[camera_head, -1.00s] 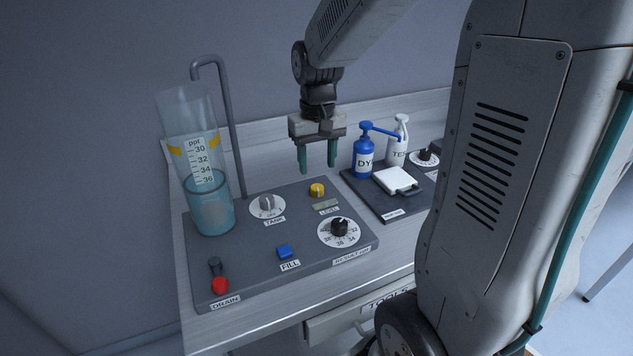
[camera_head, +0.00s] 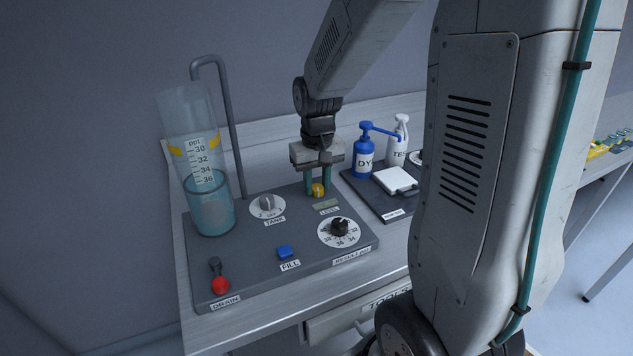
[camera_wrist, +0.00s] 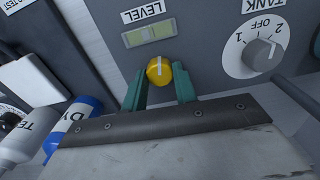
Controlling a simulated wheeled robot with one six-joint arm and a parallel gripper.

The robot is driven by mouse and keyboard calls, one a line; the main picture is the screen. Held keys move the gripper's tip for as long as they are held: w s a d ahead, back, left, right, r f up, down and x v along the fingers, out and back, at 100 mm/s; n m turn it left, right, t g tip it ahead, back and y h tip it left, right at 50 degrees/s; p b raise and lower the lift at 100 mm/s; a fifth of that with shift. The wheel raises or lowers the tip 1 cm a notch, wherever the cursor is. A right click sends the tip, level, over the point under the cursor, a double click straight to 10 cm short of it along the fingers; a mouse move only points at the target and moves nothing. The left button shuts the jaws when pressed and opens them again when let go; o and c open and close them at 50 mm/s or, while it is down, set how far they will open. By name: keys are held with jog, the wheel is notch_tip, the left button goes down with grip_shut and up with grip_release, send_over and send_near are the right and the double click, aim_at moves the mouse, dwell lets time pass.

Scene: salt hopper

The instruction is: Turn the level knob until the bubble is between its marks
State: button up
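The yellow level knob (camera_head: 318,190) sits on the grey panel behind the level window. In the wrist view the knob (camera_wrist: 159,70) has a pale line on top. My gripper (camera_head: 318,188) is down at the knob with its teal fingers open. In the wrist view one finger is on each side of the knob, and a gap shows at least on the right of it (camera_wrist: 160,88). The level window (camera_head: 327,204) is a pale green strip above the LEVEL label. In the wrist view the window (camera_wrist: 149,33) has dark lines across it; I cannot make out the bubble clearly.
The TANK dial (camera_head: 267,204) is left of the knob, and the black result dial (camera_head: 339,229) is in front. A blue dye bottle (camera_head: 364,156) and white test bottle (camera_head: 398,145) stand right.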

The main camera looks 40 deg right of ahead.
aim_at(317, 187)
jog(key=shift+m, duration=1.3)
jog(key=o, duration=1)
jog(key=shift+c, duration=0.2)
notch_tip(317, 187, up, 8)
jog(key=shift+f, duration=0.1)
jog(key=s+a+r+n, duration=0.1)
jog(key=s+a, duration=0.2)
jog(key=s, duration=0.4)
jog(key=s+a+r+n+t, duration=0.1)
jog(key=s+a+r+n, duration=0.1)
jog(key=s, duration=0.5)
jog(key=s+a+r+n, duration=0.2)
jog(key=s+a, duration=0.3)
jog(key=s, duration=0.2)
jog(key=shift+r, duration=0.25)
